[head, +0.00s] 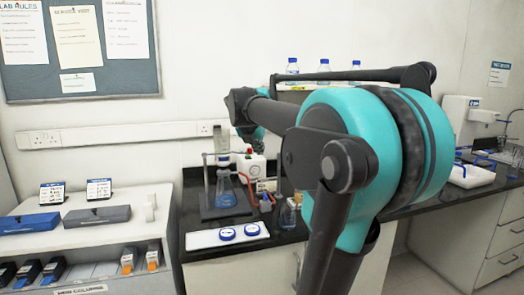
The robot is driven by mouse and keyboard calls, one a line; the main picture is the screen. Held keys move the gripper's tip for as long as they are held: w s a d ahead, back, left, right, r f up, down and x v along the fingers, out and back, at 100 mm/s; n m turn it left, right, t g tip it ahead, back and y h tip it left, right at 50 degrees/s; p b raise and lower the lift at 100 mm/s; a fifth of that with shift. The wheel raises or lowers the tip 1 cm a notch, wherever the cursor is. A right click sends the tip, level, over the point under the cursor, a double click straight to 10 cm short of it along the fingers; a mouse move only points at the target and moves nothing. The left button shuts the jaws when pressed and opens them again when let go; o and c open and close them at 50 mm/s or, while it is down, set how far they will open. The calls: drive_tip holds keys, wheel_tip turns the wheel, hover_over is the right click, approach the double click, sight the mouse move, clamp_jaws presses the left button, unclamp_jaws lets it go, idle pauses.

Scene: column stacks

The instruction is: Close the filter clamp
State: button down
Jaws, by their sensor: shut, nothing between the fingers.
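The filter set-up stands on the black bench at centre-left. A clear funnel cup (222,140) sits above a conical flask (225,190) with blue liquid, on a dark stand base (222,209). The filter clamp appears to be at the joint between cup and flask (223,160); it is too small to tell its state. My arm reaches across from the right. My gripper (247,133), small and dark at the arm's far end, looks shut and empty, just right of the funnel cup. Its fingertips are hard to make out, and I cannot tell whether it touches anything.
A white pump (251,165) with a red knob stands right of the flask. A white tray (208,239) with blue-rimmed dishes lies in front. A small bottle (288,214) stands near my arm. Blue-capped bottles (324,68) stand on a shelf behind. My arm hides the bench's middle.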

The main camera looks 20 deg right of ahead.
drive_tip(key=s+r, duration=0.6)
drive_tip(key=r, duration=0.1)
drive_tip(key=shift+s+d, duration=0.15)
drive_tip(key=shift+d, duration=0.1)
idle(0.3)
